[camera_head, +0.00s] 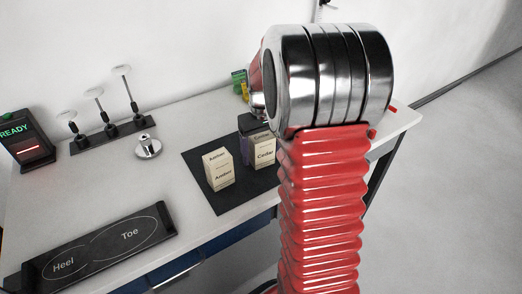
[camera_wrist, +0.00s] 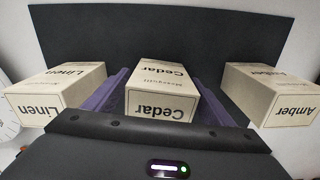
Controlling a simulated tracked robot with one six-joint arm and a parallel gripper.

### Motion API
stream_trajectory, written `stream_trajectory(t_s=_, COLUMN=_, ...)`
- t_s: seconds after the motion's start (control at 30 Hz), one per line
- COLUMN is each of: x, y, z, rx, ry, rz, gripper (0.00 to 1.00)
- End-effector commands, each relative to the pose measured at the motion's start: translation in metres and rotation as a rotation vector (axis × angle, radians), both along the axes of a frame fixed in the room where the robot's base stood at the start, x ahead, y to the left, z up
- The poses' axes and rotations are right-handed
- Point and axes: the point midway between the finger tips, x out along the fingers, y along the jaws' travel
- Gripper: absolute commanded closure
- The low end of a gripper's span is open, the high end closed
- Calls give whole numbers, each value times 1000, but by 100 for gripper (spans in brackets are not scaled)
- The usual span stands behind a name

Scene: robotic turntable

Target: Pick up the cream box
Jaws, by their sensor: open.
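Several views of cream boxes show: in the wrist view, the Cedar box (camera_wrist: 162,92) is in the middle, the Linen box (camera_wrist: 58,92) at left and the Amber box (camera_wrist: 272,93) at right. All three have dark lettering. My gripper (camera_wrist: 161,80) is open, with a purple finger on either side of the Cedar box. I cannot tell whether the fingers touch it. In the head view, the Amber box (camera_head: 218,169) stands upright beside the Cedar box (camera_head: 264,152), which my gripper partly covers. The Linen box is hidden there behind my arm.
The boxes stand on a black mat (camera_head: 236,197) on a white table (camera_head: 95,180). A black Heel/Toe pedal plate (camera_head: 98,247) lies at front left.

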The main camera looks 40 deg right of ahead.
Motion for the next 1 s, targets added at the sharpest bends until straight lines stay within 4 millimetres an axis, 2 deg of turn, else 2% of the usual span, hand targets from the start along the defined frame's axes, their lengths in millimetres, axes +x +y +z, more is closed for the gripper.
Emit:
stream_trajectory(t_s=0.53, x=0, y=0, z=-1, rx=0, ry=0, rz=-1, gripper=23)
stream_trajectory(t_s=1.0, x=0, y=-1, z=-1, rx=0, ry=0, rz=-1, gripper=56)
